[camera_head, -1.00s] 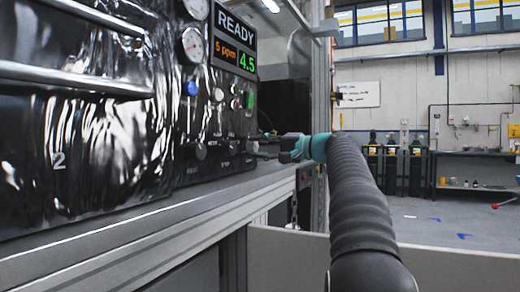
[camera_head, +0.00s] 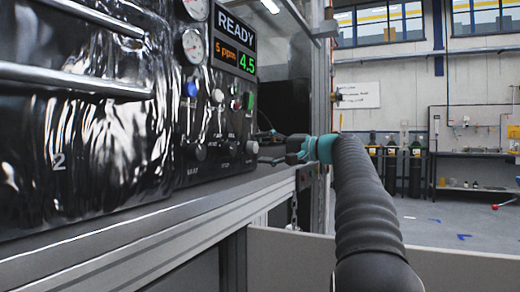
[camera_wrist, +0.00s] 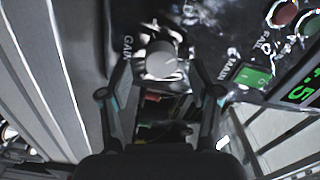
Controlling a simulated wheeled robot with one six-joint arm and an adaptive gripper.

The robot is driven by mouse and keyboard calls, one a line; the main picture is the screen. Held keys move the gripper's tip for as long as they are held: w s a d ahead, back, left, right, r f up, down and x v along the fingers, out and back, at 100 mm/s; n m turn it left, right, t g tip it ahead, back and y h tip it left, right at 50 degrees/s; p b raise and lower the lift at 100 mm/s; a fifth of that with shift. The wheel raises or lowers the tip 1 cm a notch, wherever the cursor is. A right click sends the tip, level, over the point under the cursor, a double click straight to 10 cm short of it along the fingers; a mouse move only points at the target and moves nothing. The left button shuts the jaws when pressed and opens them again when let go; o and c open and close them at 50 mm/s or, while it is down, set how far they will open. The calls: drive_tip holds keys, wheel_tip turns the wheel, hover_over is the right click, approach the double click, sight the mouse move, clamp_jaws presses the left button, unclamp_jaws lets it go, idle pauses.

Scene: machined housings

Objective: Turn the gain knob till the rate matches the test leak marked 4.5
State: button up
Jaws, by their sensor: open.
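In the wrist view a pale round knob (camera_wrist: 162,62) stands beside the label GAIN, ahead of and between my fingertips. My gripper (camera_wrist: 158,66) is open, one finger on each side of the knob's line, with no clear contact. In the head view my gripper (camera_head: 268,156) is in front of the panel's lower right corner, near a small knob (camera_head: 252,147). The knob's pointer cannot be read.
Two round gauges (camera_head: 193,46) sit left of the display. A blue button (camera_head: 190,89), other small knobs and a green lit label (camera_wrist: 251,77) crowd the panel. An aluminium rail (camera_head: 150,222) runs below it. Open floor lies to the right.

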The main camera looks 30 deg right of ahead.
drive_tip(key=v, duration=1)
drive_tip(key=shift+s+d, duration=0.15)
drive_tip(key=shift+s, duration=0.1)
